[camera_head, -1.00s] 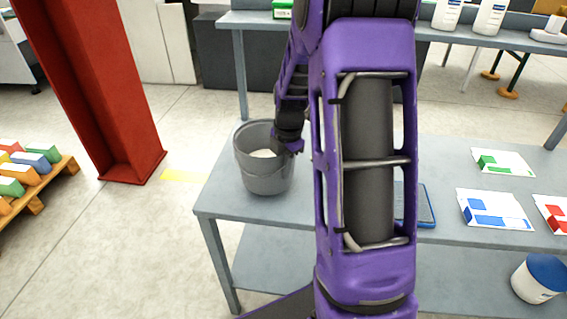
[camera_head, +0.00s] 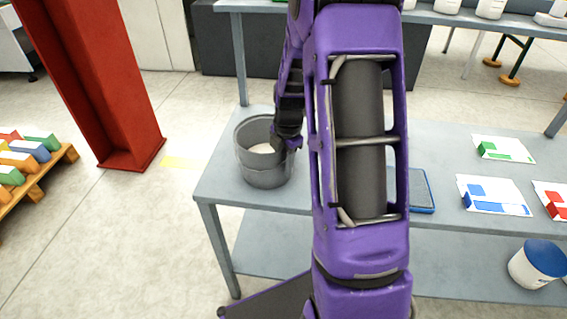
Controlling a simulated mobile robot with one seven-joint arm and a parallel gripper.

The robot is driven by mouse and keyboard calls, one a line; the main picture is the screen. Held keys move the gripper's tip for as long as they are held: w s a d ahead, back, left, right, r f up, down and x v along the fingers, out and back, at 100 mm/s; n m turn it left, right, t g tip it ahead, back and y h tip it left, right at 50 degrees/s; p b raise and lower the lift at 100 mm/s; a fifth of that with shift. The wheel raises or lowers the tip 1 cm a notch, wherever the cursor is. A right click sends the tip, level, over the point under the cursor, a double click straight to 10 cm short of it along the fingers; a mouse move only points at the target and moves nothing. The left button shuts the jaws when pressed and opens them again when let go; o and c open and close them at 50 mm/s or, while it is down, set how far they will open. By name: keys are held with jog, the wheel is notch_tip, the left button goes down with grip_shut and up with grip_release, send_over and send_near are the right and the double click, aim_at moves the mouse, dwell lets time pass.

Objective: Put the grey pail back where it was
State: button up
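The grey pail (camera_head: 262,176) is at the left end of the grey table (camera_head: 222,190), upright, with something whitish inside. My gripper (camera_head: 289,143) is at the pail's right rim, pointing down. Its fingertips are largely hidden, but the pail keeps its place against the gripper while the table shifts behind, so it appears shut on the rim. I cannot tell whether the pail's base touches the tabletop.
My purple arm hides the table's middle. A blue-edged tray (camera_head: 422,190) and printed cards (camera_head: 492,195) lie to the right. A blue-lidded tub (camera_head: 537,264) is on the lower shelf. A red column (camera_head: 95,90) and a pallet of coloured blocks (camera_head: 40,170) stand left.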

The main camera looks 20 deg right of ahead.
notch_tip(320, 180, up, 12)
jog(key=s+p, duration=0.1)
jog(key=shift+s+d, duration=0.15)
jog(key=shift+d, duration=0.05)
jog(key=shift+s, duration=0.1)
dwell(0.7)
